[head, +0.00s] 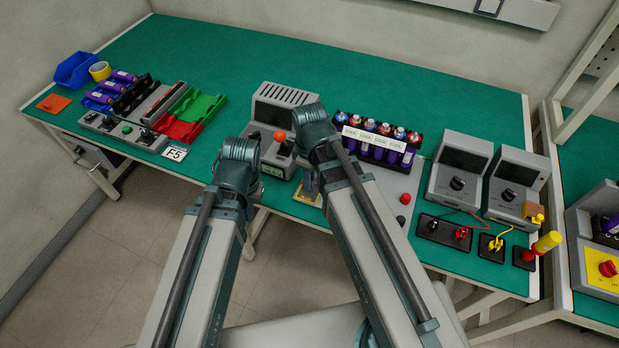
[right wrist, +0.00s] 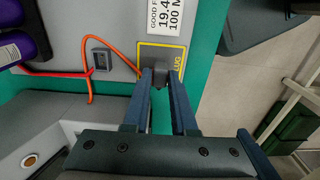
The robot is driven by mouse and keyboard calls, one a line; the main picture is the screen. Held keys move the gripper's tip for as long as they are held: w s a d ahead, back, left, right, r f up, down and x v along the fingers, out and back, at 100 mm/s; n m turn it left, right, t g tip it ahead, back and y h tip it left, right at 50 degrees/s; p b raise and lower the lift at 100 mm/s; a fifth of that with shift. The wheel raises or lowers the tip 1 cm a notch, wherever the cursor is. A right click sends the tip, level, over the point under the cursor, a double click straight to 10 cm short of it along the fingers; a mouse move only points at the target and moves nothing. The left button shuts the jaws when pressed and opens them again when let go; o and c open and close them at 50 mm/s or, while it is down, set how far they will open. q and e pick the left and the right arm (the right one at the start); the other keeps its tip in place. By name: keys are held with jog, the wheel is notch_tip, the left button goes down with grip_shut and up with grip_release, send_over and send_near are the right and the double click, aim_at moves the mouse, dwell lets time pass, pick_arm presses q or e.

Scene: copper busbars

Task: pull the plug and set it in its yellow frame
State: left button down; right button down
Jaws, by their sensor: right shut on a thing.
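The dark plug (right wrist: 159,78) is between the fingertips of my right gripper (right wrist: 161,80), which is shut on it in the right wrist view. An orange cable (right wrist: 112,45) arches toward the plug. The plug overlaps the yellow frame (right wrist: 150,45), which is lettered PLUG; whether it touches the surface I cannot tell. A small dark square socket (right wrist: 101,59) on the grey panel looks empty. In the head view the yellow frame (head: 306,192) shows partly behind my right arm, which hides the plug and gripper. My left arm is bent at left, its gripper hidden behind it.
A grey device (head: 285,97) with an orange knob stands behind my arms. A rack of purple cells (head: 376,140) stands right of them. Two meters (head: 459,170) with leads are further right. The green bench (head: 340,68) is clear at the back.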

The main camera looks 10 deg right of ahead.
jog(key=shift+f+b, duration=0.35)
jog(key=shift+f, duration=0.15)
dwell(0.4)
jog(key=c, duration=0.6)
grip_release()
jog(key=shift+c, duration=0.2)
notch_tip(320, 180, up, 6)
jog(key=p, duration=0.6)
jog(key=shift+r, duration=0.1)
